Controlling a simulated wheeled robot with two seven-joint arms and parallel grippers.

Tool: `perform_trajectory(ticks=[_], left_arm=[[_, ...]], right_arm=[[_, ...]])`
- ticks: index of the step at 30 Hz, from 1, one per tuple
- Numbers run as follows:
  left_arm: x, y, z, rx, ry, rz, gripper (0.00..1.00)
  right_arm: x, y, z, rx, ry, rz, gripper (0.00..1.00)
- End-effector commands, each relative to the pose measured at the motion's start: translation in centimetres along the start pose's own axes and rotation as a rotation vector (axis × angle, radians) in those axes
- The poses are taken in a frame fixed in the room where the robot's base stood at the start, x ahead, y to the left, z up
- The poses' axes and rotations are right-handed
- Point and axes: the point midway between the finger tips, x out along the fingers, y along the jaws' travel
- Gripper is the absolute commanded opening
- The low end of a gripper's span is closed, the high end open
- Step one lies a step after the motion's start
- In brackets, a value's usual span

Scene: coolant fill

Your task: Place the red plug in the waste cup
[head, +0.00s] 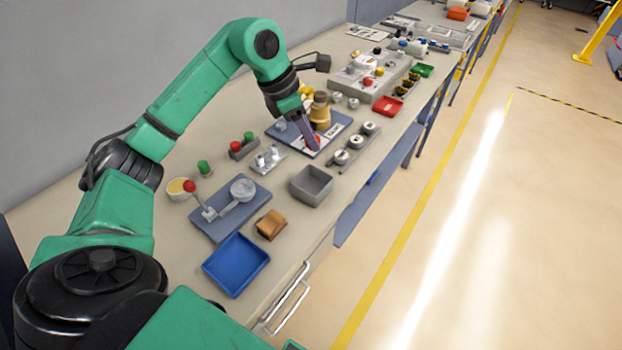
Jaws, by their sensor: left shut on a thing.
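My left gripper (311,143) reaches down over the dark blue tray (341,124) in the middle of the bench, just beside a brass-coloured cylinder (320,113). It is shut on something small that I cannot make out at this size. Which vessel is the waste cup is not clear; a pale round cup with yellowish contents (176,189) stands at the bench's left, and an open grey square bin (312,186) stands nearer the front edge. My right gripper is out of view.
A blue tray (236,265) and a brown block (270,224) lie near the front. A row of white-topped round parts (356,141) lies right of the gripper. A red tray (387,106) is farther back.

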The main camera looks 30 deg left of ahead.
Motion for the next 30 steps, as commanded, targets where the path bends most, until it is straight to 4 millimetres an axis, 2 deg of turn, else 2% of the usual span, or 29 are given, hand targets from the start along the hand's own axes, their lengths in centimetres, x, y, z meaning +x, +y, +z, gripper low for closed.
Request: perform_trajectory(ticks=[3,9,18,27,28,29,30], left_arm=[[3.6,-0.1,-1.6,-0.001,0.007,-0.005,0.05],[8.8,-0.1,-3.7,0.000,0.002,-0.005,0.05],[13.2,-0.1,-5.5,0.001,0.001,-0.003,0.05],[13.9,0.0,-5.7,0.003,-0.001,0.000,0.05],[13.8,0.0,-5.7,0.003,-0.001,0.000,0.44],[13.7,0.0,-5.6,0.003,-0.001,0.000,0.53],[13.7,0.0,-5.6,0.003,-0.001,0.000,0.53]], right_arm=[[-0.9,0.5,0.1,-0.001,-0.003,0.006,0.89],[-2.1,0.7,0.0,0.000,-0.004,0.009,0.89],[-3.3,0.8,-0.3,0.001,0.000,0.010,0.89],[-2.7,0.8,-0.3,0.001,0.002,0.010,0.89],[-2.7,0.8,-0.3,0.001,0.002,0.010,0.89],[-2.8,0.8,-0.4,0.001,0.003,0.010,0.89],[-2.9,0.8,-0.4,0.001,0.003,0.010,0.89]])
